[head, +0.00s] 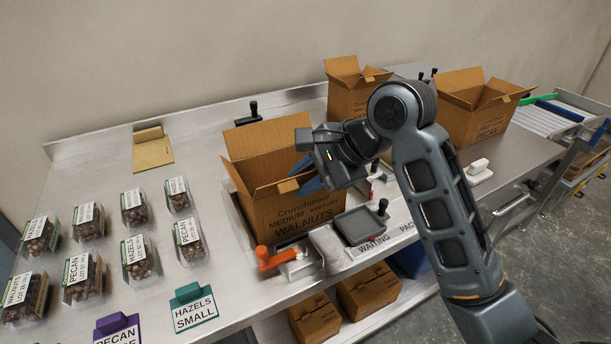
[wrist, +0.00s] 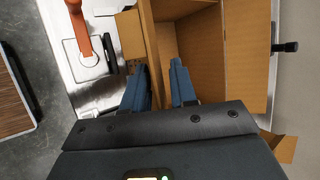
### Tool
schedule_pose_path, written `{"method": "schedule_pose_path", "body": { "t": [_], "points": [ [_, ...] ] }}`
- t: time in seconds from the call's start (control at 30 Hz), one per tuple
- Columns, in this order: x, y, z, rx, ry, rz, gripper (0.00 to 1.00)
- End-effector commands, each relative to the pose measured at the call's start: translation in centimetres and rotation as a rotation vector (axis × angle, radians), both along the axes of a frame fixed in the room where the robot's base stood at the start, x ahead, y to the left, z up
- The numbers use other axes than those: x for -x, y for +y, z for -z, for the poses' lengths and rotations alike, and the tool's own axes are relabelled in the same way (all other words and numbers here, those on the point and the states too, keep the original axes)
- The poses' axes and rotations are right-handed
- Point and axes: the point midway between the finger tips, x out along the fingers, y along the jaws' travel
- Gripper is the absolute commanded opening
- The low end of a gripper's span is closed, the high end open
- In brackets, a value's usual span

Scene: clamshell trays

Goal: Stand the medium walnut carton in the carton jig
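The medium walnut carton (head: 290,212) stands upright with its top flaps open, its printed face toward the bench front. It also shows in the wrist view (wrist: 190,45), where I look down into its empty-looking inside. The carton jig, a pale metal plate (head: 314,262) with an orange lever (head: 280,258), shows at the carton's front; the carton hides the rest, so I cannot tell how fully it is seated. My gripper (wrist: 158,75) is at the carton's right side in the head view. Its blue fingers are apart, one on each side of a carton wall, with a visible gap to it.
A dark scale-like pad (head: 359,226) with a black knob sits right of the jig. Another carton (head: 352,98) and the pecan carton (head: 475,120) stand behind. Several clamshells (head: 83,278) fill the left, with a purple card (head: 117,330) and teal card (head: 194,308) in front.

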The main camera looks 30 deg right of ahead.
Motion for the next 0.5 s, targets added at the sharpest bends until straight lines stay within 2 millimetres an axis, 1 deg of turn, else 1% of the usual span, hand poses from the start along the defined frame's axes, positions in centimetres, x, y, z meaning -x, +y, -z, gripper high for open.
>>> {"method": "schedule_pose_path", "body": {
  "t": [0.33,0.43,0.5],
  "points": [
    [0.0,0.0,-0.2,0.002,-0.002,-0.001,0.33],
    [0.0,-0.1,-0.8,0.004,-0.004,0.000,0.33],
    [0.5,-0.4,-1.7,0.000,-0.003,0.000,0.33]
  ]
}}
